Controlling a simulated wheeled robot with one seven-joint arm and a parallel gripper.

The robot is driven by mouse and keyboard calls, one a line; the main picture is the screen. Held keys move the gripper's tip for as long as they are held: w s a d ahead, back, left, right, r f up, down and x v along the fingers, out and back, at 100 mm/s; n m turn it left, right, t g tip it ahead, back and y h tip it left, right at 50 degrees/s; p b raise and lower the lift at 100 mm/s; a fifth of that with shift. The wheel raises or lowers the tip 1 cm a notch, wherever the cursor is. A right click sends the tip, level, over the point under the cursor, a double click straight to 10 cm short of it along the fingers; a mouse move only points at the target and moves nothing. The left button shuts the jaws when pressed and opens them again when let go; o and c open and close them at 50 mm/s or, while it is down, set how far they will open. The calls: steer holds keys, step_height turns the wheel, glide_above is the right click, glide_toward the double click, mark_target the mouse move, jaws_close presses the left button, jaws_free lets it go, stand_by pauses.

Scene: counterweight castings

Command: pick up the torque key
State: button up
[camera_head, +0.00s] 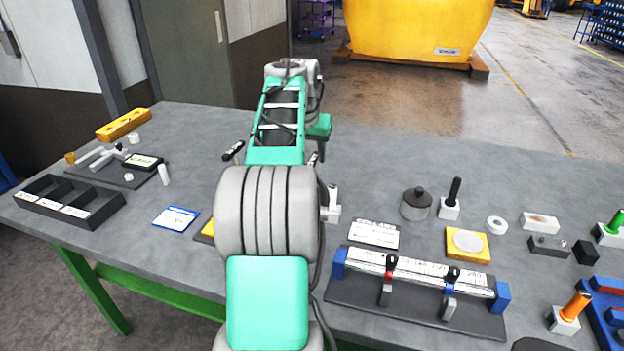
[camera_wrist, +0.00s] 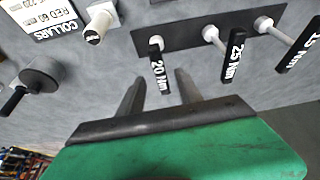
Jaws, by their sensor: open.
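Three black-handled keys stand in a row at a dark plate (camera_wrist: 185,35) in the wrist view. Their handles read 20 Nm (camera_wrist: 157,68), 25 Nm (camera_wrist: 234,58) and, at the right edge, a partly cut-off label (camera_wrist: 299,50). Each has a pale round end or shaft. My gripper (camera_wrist: 160,78) is open, its two grey fingers pointing toward the plate. The 20 Nm handle appears in line with the gap between the fingers; I cannot tell its depth. In the head view my arm hides most of this area; a black-handled piece (camera_head: 233,152) shows left of the arm.
In the wrist view a grey cylinder with a black handle (camera_wrist: 38,78), a white post (camera_wrist: 100,22) and a COLLARS card (camera_wrist: 40,18) lie left. In the head view a clamp fixture (camera_head: 420,310) stands front right, a divided black tray (camera_head: 70,200) left. Bare bench (camera_head: 400,160) lies right of the arm.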

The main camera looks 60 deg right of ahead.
mark_target(312, 160)
steer(key=x, duration=0.4)
steer(key=shift+d+f, duration=0.15)
steer(key=shift+f, duration=0.15)
jaws_close()
steer(key=shift+r, duration=0.15)
stand_by(0.8)
